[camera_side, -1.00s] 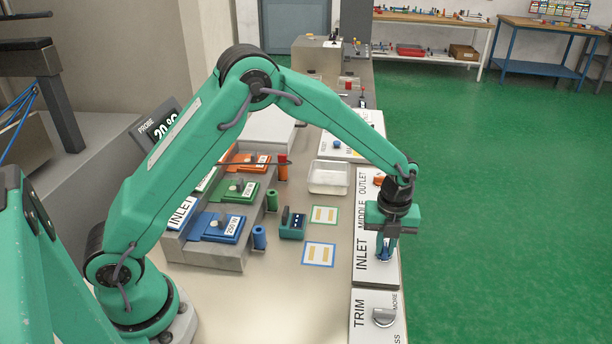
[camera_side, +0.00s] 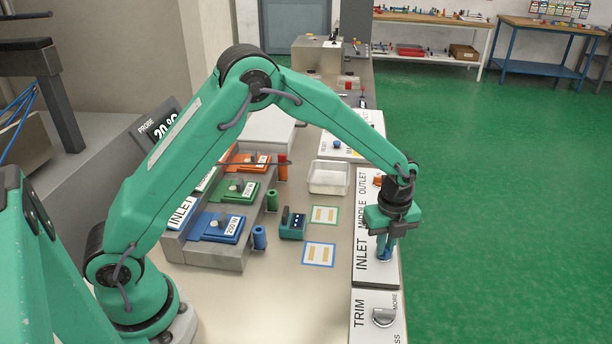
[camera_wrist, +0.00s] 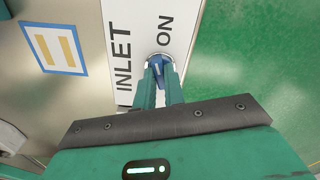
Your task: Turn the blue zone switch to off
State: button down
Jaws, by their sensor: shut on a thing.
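The blue zone switch (camera_wrist: 157,70) sits by the INLET lettering on the white panel (camera_wrist: 136,12). In the wrist view the word ON is printed beyond it. My gripper (camera_wrist: 159,78) is shut on the blue switch, with a finger on each side of its knob. In the side view my gripper (camera_side: 386,252) points down at the near end of the INLET panel, and a bit of the blue switch (camera_side: 384,256) shows between the fingers. The switch's pointing direction is mostly hidden by the fingers.
An orange switch (camera_side: 378,181) is at the OUTLET end of the same panel. A TRIM panel with a grey knob (camera_side: 384,317) lies nearer. A white tray (camera_side: 329,178), a dark green block (camera_side: 292,224) and a blue-framed pad (camera_side: 319,255) lie to the left.

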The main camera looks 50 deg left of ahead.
jog(key=n, duration=1.4)
jog(key=shift+r, duration=0.1)
dwell(0.4)
jog(key=c, duration=1.5)
grip_release()
notch_tip(320, 180, up, 7)
jog(key=shift+r, duration=0.4)
